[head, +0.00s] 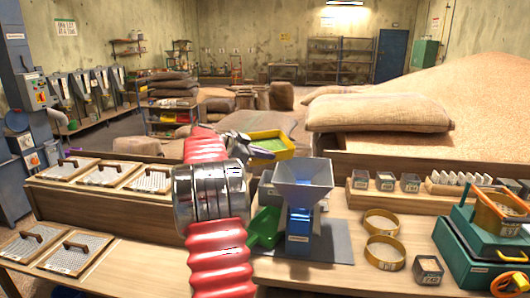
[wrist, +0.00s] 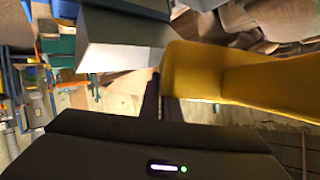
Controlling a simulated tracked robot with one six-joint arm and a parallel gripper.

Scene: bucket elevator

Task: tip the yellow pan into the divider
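The yellow pan (head: 284,152) is up behind and left of the divider in the head view, with greenish grain visible inside. It fills the upper right of the wrist view (wrist: 235,78). My gripper (head: 243,144) is at the pan's left end; in the wrist view its dark fingers (wrist: 160,98) close on the pan's edge. The divider (head: 302,182), a grey funnel hopper on a blue body, stands on the bench mat, its hopper opening upward. A grey block-like shape in the wrist view (wrist: 122,50) may be part of it. A green pan (head: 264,228) sits at its left foot.
Brass sieves (head: 381,223), small dark boxes (head: 385,181) and a green machine (head: 482,250) are on the right. A large sack (head: 380,113) lies behind. My red arm covers the bench middle-left.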

